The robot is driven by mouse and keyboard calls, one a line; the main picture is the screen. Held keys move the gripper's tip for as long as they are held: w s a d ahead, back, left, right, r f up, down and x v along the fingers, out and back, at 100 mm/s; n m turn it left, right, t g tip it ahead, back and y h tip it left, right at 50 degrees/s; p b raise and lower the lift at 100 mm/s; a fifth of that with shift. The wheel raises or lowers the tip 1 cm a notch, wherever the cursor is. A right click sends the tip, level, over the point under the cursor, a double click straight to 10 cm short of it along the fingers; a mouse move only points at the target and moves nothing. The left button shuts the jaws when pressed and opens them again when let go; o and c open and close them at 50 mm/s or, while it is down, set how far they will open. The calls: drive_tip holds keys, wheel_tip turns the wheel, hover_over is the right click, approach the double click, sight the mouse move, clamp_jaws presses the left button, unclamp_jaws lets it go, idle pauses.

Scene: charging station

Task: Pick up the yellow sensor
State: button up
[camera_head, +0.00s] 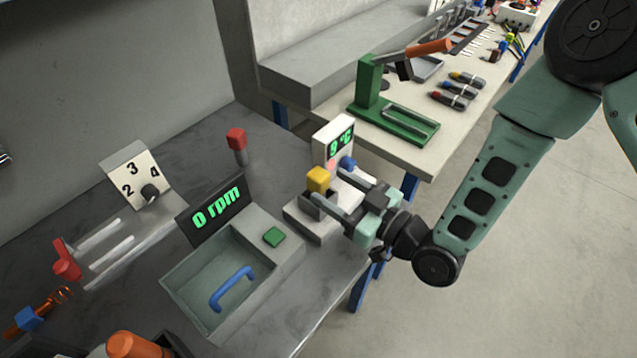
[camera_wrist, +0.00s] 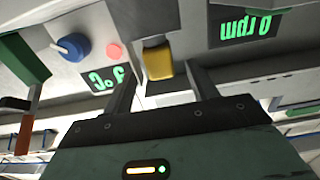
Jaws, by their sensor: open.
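The yellow sensor (camera_head: 318,179) is a small block upright at the grey display unit with the green "°C" readout (camera_head: 341,142). In the wrist view the yellow sensor (camera_wrist: 158,63) shows near the middle, in the gap between my fingertips. My gripper (camera_head: 325,186) reaches in from the right with its two fingers apart, one on either side of the sensor. In the wrist view my gripper (camera_wrist: 163,80) is open, with a gap between each finger and the sensor. I cannot tell how far the tips reach along it. The sensor's lower end is hidden.
A blue knob (camera_head: 347,163) and a pink button (camera_wrist: 114,50) sit close beside the sensor. A red-topped post (camera_head: 237,140) and the "0 rpm" box (camera_head: 217,208) with a blue handle (camera_head: 232,286) stand to the left. A green press (camera_head: 368,82) is on the bench behind.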

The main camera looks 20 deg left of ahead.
sight(326, 182)
drive_tip(key=x, duration=0.1)
drive_tip(key=p+x, duration=0.1)
drive_tip(key=x, duration=0.2)
drive_tip(key=shift+r+p, duration=0.25)
drive_tip(key=shift+p, duration=0.05)
drive_tip(key=shift+w+a+f, duration=0.1)
drive_tip(key=shift+a, duration=0.2)
drive_tip(key=c, duration=1.1)
drive_tip(key=shift+c, duration=0.2)
